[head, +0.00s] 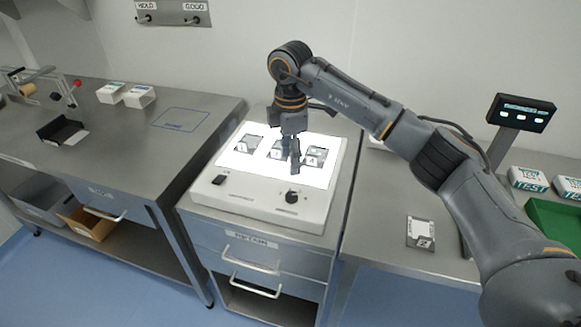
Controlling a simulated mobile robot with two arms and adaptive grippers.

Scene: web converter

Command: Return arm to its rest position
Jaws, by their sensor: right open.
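My right arm comes in from the right and arches over the lit panel (232,158) of a white light box. My right gripper (294,168) points down above the panel, near its right-hand part. It is open, and I see nothing held in it. Several small grey items lie on the panel: one at the left (249,144), one in the middle (276,151) partly hidden by the gripper, and one at the right (315,156). My left gripper is not in view.
A small labelled item (420,232) lies on the right counter. A display on a post (521,113), white boxes (528,179) and a green tray (553,222) stand further right. The left bench holds white boxes (139,97), a black tray (63,132) and free room.

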